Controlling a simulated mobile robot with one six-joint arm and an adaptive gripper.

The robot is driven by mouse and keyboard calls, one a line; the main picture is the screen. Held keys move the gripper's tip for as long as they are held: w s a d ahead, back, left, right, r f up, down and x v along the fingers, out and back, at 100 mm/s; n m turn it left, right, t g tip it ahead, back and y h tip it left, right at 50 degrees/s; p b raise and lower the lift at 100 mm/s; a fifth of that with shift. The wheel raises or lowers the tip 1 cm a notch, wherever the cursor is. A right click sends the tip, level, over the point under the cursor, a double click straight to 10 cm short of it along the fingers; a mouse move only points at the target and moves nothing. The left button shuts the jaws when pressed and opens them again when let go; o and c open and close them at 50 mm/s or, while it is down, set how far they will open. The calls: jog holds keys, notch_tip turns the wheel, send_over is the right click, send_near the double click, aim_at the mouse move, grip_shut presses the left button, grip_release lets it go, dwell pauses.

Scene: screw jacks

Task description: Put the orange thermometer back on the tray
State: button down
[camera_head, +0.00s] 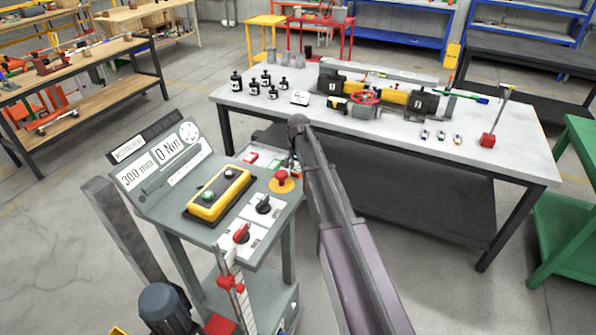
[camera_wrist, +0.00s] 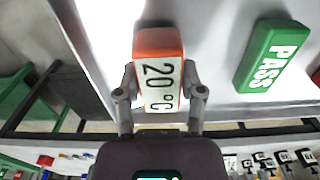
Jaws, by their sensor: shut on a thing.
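The orange thermometer (camera_wrist: 159,43) is a small block with a white face reading 20°C. In the wrist view my gripper (camera_wrist: 160,80) is shut on it, one finger on each side. The thermometer lies over a pale grey surface (camera_wrist: 215,30), which may be the tray; I cannot tell whether it touches it. A green PASS block (camera_wrist: 272,55) lies on that surface beside it, apart from the gripper. In the head view my arm largely hides the gripper, at the right end of the grey console (camera_head: 180,225), and I cannot make out the thermometer.
The console carries a yellow button box (camera_head: 218,195), a red emergency button (camera_head: 281,178) and knobs close to my arm. Grey floor lies open at the left.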

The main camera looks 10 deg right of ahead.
aim_at(298, 168)
jog(key=shift+f, duration=0.15)
jog(key=shift+c, duration=1)
grip_release()
jog(key=shift+r, duration=0.25)
notch_tip(298, 168, up, 12)
jog(key=p, duration=1.2)
jog(key=shift+s+f, duration=0.1)
jog(key=s+n, duration=0.7)
jog(key=s, duration=2.2)
